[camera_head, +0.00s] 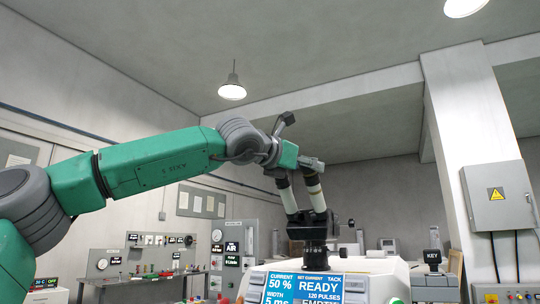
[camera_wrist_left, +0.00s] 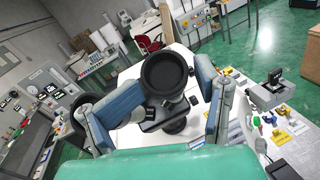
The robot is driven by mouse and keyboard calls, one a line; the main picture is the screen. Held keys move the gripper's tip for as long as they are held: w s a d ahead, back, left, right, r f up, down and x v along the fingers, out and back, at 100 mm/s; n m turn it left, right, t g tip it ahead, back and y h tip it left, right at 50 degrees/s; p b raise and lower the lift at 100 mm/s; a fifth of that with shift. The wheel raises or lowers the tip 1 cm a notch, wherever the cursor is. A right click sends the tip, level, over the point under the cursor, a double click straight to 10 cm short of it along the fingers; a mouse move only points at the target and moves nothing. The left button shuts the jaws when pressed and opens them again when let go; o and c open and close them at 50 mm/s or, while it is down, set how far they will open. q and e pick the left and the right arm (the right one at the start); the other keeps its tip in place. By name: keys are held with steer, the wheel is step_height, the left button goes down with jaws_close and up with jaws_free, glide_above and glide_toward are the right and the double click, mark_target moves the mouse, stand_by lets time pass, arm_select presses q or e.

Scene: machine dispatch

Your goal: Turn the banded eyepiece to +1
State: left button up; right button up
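A microscope-like instrument (camera_head: 308,228) has two angled dark eyepiece tubes with pale sections, a left tube (camera_head: 288,198) and a right tube (camera_head: 315,190). I cannot tell which is the banded one, and no dioptre scale is readable. My left gripper (camera_head: 300,142) is over the tops of the tubes, its fingers spread. In the left wrist view, a round black eyepiece (camera_wrist_left: 166,73) lies between the blue-padded fingers of this gripper (camera_wrist_left: 168,85); whether the pads touch it is unclear. A second dark eyepiece (camera_wrist_left: 84,114) is partly hidden behind the left finger. My right gripper is out of view.
The instrument stands on a white machine with a blue display (camera_head: 318,288) reading READY. A KEY sign (camera_head: 432,257) stands to its right. A grey electrical cabinet (camera_head: 497,195) hangs on the pillar. Small coloured parts (camera_wrist_left: 283,125) lie at the right of the wrist view.

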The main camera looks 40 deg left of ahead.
arm_select(q)
steer(key=s+a+r, duration=0.1)
steer(key=s+a, duration=0.2)
steer(key=s, duration=0.3)
steer(key=s+a+r, duration=0.2)
steer(key=s+a, duration=0.1)
steer(key=s, duration=0.4)
steer(key=shift+s+a, duration=0.15)
stand_by(0.8)
steer(key=shift+r, duration=0.1)
steer(key=s, duration=1.1)
steer(key=shift+s, duration=0.4)
steer(key=shift+r, duration=0.15)
